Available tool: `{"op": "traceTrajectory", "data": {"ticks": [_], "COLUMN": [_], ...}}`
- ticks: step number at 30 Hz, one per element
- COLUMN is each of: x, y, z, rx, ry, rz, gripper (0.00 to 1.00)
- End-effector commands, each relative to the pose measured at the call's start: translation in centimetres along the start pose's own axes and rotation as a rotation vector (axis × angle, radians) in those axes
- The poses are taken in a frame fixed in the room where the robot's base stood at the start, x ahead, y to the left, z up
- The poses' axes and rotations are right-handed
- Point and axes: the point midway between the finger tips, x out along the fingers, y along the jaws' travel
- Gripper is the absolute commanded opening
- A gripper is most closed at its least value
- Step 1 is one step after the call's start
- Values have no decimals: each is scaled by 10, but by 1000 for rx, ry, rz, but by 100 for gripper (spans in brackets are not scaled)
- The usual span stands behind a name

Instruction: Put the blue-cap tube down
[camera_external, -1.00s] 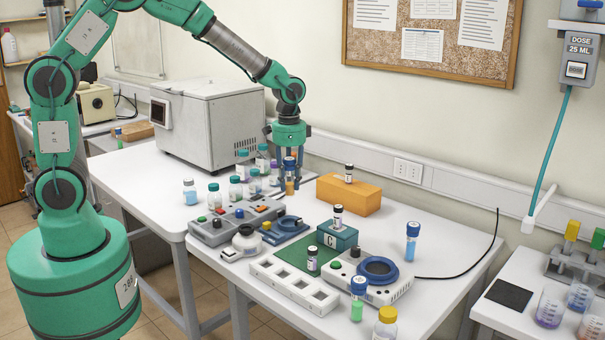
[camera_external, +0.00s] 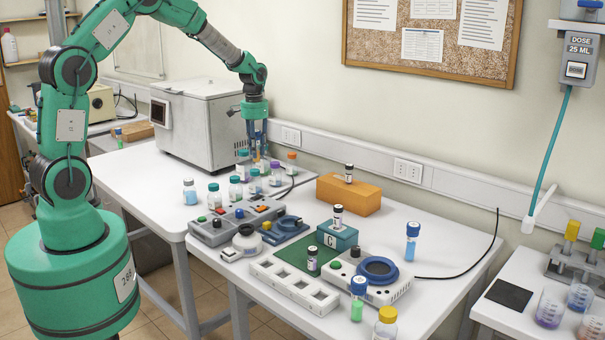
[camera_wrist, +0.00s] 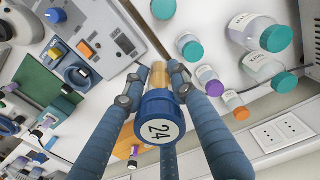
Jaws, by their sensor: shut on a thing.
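My gripper (camera_external: 256,150) is shut on a blue-cap tube (camera_wrist: 161,130) with amber contents. In the wrist view the blue cap, marked 24, lies between the fingers and the amber body (camera_wrist: 159,80) points away from the camera. In the external view the fingers and the bottles partly hide the tube; I cannot tell whether it touches the table. My gripper is over the back of the left white table, by the teal-cap bottles (camera_external: 243,163). Two other blue-cap tubes stand on the right table: one blue (camera_external: 412,243), one green (camera_external: 357,304).
A purple-cap bottle (camera_external: 255,183) and an orange-cap bottle (camera_external: 291,163) stand close to my gripper. A grey lidded machine (camera_external: 205,120) is just left. A control panel (camera_external: 220,229) and an orange block (camera_external: 349,197) lie nearer the front and right. The left table's front is mostly clear.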

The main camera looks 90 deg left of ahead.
Motion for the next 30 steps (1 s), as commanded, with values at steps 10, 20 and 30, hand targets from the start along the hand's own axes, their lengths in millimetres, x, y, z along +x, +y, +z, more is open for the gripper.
{"op": "traceTrajectory", "data": {"ticks": [10,20,30], "x": [1,2,47], "y": [-121,-201,-207], "z": [-17,-17,-17], "rx": [-287,-474,-490], "ry": [-1,0,-1], "rz": [0,1,1], "gripper": [0,0,0]}}
